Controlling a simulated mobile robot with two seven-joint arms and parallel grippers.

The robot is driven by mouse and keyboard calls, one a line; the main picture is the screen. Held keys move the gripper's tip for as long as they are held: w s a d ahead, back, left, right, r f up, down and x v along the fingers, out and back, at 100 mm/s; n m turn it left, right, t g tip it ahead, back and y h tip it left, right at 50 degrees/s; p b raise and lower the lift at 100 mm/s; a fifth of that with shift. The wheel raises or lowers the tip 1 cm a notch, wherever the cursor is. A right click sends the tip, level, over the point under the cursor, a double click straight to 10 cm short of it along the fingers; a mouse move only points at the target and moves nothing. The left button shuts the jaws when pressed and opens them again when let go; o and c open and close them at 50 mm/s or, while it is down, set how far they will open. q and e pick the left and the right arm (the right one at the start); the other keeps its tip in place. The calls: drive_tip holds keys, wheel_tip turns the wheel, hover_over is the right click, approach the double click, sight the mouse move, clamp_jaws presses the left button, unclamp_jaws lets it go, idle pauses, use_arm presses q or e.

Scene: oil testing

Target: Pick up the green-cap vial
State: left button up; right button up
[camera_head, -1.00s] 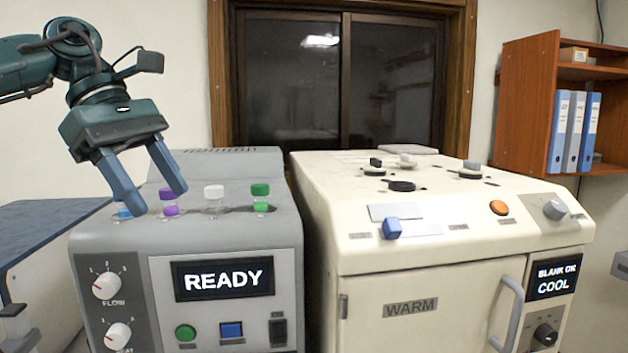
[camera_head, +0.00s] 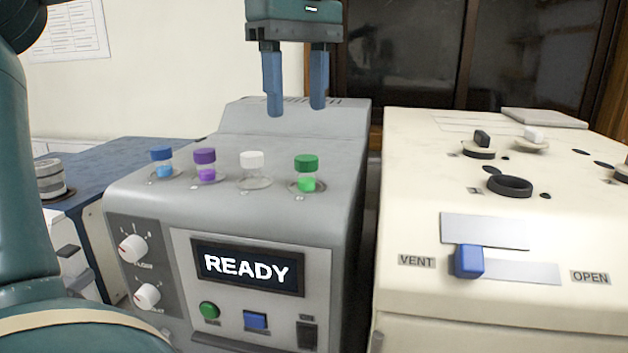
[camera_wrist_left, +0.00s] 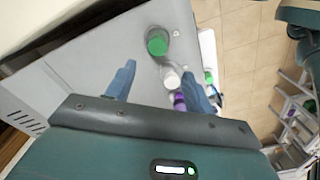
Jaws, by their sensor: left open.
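The green-cap vial (camera_head: 307,172) stands upright at the right end of a row on top of the grey machine, with green liquid below its cap. My left gripper (camera_head: 294,112) is open and empty, pointing down above and behind the vials. In the left wrist view the green cap (camera_wrist_left: 157,42) lies beyond the fingertips of my left gripper (camera_wrist_left: 160,78), roughly between them in line, not touched. My right gripper is not in view.
White-cap (camera_head: 254,168), purple-cap (camera_head: 205,165) and blue-cap (camera_head: 162,162) vials stand left of it on the grey machine (camera_head: 140,205). A cream machine (camera_head: 420,180) with knobs and a blue lever (camera_head: 468,261) stands at the right, across a narrow gap.

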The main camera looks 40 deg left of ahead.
sight(307, 157)
use_arm(q)
wheel_tip(307, 157, down, 3)
drive_tip(key=shift+s+f, duration=0.1)
drive_tip(key=f, duration=0.3)
drive_tip(key=d+f, duration=0.1)
drive_tip(key=f, duration=0.1)
drive_tip(key=shift+w+f, duration=0.15)
drive_tip(key=shift+w, duration=0.25)
drive_tip(key=shift+f, duration=0.45)
drive_tip(key=c, duration=1)
